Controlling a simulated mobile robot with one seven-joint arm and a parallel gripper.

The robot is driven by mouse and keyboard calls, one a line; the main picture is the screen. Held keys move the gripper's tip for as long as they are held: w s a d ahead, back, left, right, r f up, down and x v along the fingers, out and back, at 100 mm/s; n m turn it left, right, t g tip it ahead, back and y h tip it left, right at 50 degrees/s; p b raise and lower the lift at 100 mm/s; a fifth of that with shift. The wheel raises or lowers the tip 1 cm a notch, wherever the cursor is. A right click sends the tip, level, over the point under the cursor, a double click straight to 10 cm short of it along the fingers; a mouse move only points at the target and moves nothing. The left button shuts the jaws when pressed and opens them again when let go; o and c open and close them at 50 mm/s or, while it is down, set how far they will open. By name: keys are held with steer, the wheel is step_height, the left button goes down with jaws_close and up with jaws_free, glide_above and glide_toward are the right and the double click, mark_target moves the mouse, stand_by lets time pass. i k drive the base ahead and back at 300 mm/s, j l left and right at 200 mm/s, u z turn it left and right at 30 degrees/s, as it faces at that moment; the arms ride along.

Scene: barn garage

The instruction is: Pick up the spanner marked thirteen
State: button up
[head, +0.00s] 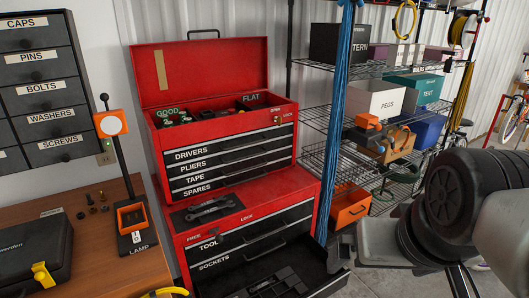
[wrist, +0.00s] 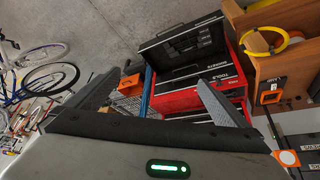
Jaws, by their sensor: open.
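Several metal spanners (head: 208,208) lie close together on a dark mat on the ledge of the red tool chest (head: 255,202), below the drawer marked SPARES. Their size marks are too small to read, so I cannot tell which is thirteen. My gripper (wrist: 157,98) is open and empty in the wrist view, its two fingers spread wide. It is well away from the spanners, with the chest beyond it in a turned view. In the head view my arm fills the right side, right of the chest, and I cannot make out the fingertips clearly.
The chest's lower drawer (head: 262,290) is pulled out, with dark items inside. A wooden bench (head: 85,232) with a black case (head: 35,250) and orange lamp (head: 133,217) stands left. Blue hanging strands (head: 338,120) and a wire shelf (head: 330,120) stand right. Bicycles (wrist: 40,60) are farther off.

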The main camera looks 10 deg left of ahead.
mark_target(220, 197)
steer(key=i+j, duration=0.1)
steer(key=j, duration=0.25)
steer(key=i+j, duration=0.1)
steer(key=j, duration=0.65)
steer(key=i+j, duration=0.15)
steer(key=j, duration=0.2)
steer(key=u, duration=0.05)
